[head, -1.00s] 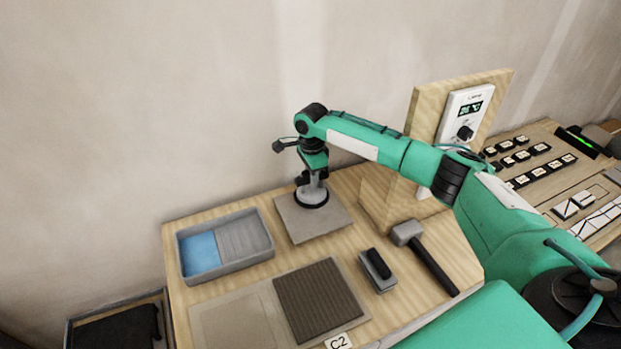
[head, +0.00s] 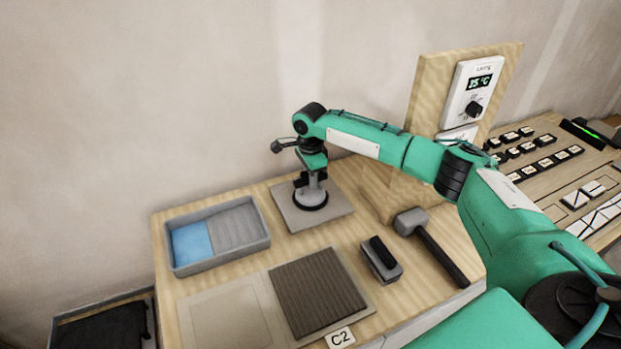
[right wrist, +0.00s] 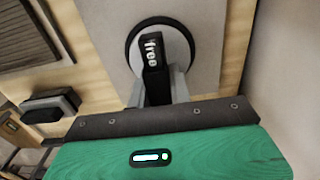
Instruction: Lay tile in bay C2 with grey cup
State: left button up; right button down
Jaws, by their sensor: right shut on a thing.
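The grey cup (head: 311,197), a suction cup with a black rim, stands on a plain grey tile (head: 335,207) at the back of the bench. My right gripper (head: 311,176) is shut on the cup's handle from above. In the right wrist view the cup (right wrist: 180,50) sits flat on the tile (right wrist: 205,25), and its black lever (right wrist: 153,75) reads "free". Bay C2 (head: 318,292) holds a dark, ribbed bed, with the C2 label (head: 340,338) at its front edge. My left gripper is not in view.
A grey tub (head: 217,255) with a blue part stands left of the tile. A black-handled block (head: 381,260) and a mallet (head: 432,247) lie right of bay C2. An upright wooden board with a thermostat (head: 473,90) stands behind my right arm.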

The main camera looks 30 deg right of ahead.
jog(key=shift+f, duration=0.1)
dwell(0.7)
jog(key=c, duration=1.2)
grip_release()
